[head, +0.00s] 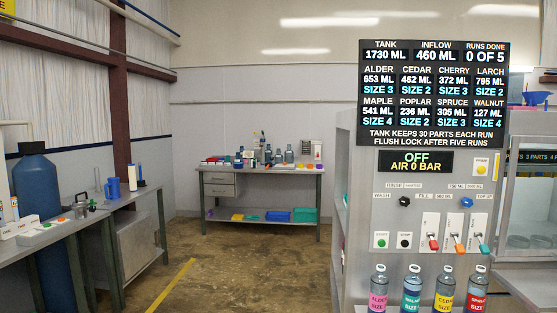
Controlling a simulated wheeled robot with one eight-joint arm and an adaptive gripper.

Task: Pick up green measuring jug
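I cannot make out a green measuring jug in the head view. A blue mug-shaped jug (112,188) stands on the left workbench, with a blue-and-white cylinder (132,178) to its right. The items on the far bench (260,171) are too small to tell apart surely. My gripper is not in view.
A control panel (397,219) with levers and a lit display board (433,95) stands at right. Several labelled bottles, one with a pink label (378,300), stand before it. A tall blue tank (45,230) is at left. Open floor (235,275) lies between.

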